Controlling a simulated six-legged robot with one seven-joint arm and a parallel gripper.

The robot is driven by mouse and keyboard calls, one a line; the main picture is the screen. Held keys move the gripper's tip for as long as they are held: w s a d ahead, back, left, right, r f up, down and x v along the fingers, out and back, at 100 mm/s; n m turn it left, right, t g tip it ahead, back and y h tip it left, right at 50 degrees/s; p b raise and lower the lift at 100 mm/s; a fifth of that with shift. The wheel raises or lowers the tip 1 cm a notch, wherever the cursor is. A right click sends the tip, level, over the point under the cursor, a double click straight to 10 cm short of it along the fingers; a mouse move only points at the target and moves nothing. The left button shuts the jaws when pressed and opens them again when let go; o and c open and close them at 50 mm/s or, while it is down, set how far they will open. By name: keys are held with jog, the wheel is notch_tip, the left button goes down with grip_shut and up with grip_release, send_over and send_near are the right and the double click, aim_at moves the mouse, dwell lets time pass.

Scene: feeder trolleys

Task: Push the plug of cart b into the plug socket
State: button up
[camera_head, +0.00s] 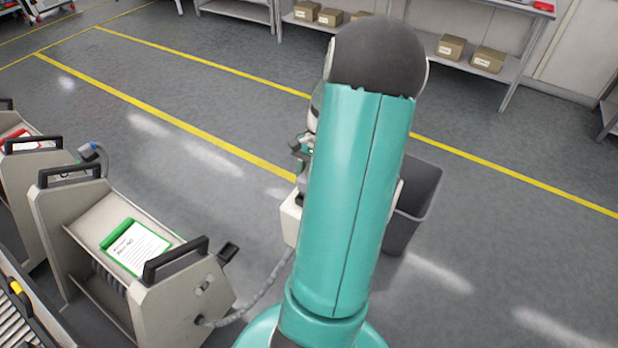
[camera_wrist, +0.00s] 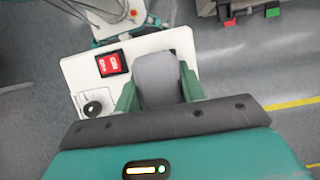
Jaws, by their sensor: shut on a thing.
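In the wrist view my gripper (camera_wrist: 158,92) has its two green fingers shut on a grey plug (camera_wrist: 157,70). The plug is over the edge of a white panel (camera_wrist: 83,72) with a red switch (camera_wrist: 112,63) and a black knob (camera_wrist: 93,108). The socket opening is hidden, and I cannot tell how deep the plug sits. In the head view a beige cart (camera_head: 205,300) with a green-framed card (camera_head: 137,246) has a grey cable (camera_head: 262,305) running behind my arm towards a white box (camera_head: 291,218).
A dark bin (camera_head: 412,205) stands right of my arm. Shelves with cardboard boxes (camera_head: 488,60) line the back. The floor between yellow lines is clear.

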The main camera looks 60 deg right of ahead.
jog(key=shift+f, duration=1.15)
dwell(0.5)
jog(key=o, duration=1.4)
jog(key=v, duration=1.4)
